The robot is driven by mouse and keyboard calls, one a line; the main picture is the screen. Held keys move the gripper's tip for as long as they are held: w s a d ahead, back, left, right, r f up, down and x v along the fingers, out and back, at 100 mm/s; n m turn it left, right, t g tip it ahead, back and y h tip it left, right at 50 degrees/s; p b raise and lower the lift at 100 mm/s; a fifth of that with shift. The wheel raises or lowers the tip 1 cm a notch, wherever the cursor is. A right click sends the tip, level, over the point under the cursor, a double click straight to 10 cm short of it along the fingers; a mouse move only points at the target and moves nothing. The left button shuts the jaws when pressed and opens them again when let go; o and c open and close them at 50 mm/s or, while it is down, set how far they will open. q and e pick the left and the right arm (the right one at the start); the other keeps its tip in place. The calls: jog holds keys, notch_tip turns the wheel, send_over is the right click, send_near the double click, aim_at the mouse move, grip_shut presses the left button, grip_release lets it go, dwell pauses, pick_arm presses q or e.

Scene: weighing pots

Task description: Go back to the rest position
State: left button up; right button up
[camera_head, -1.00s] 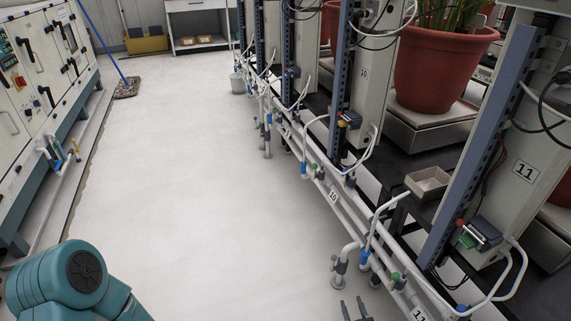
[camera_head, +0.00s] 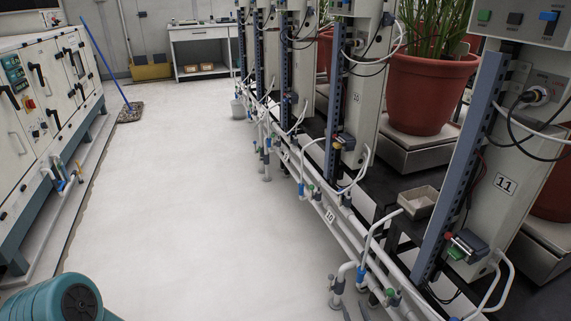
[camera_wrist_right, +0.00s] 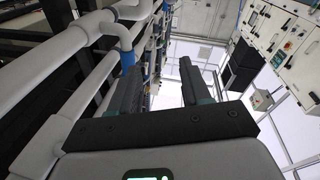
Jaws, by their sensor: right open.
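A rounded teal link of my left arm is at the bottom left of the head view. My left gripper is not in view.
White pipes (camera_head: 340,232) run along the right, before posts and the number 11 column (camera_head: 512,150). A red-brown pot (camera_head: 425,95) stands on a scale, with a small tray (camera_head: 418,200) below. White cabinets (camera_head: 35,130) line the left.

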notch_tip(320, 180, up, 10)
jog(key=a+m+g, duration=0.1)
jog(key=a+g, duration=0.2)
jog(key=s+a+f+m+g+p, duration=0.1)
jog(key=s+a+f+m+g, duration=0.2)
jog(key=s+g, duration=0.85)
jog(key=s+a+m+g+p, duration=0.1)
jog(key=s+a+m+g, duration=0.25)
jog(key=s, duration=1.75)
pick_arm(q)
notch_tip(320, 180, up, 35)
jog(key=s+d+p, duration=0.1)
jog(key=p, duration=3.2)
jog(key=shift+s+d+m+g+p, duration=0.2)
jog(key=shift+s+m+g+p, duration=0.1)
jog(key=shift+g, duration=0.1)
pick_arm(e)
notch_tip(320, 180, up, 33)
jog(key=s, duration=0.2)
jog(key=shift+a, duration=0.25)
jog(key=shift+s+r, duration=0.1)
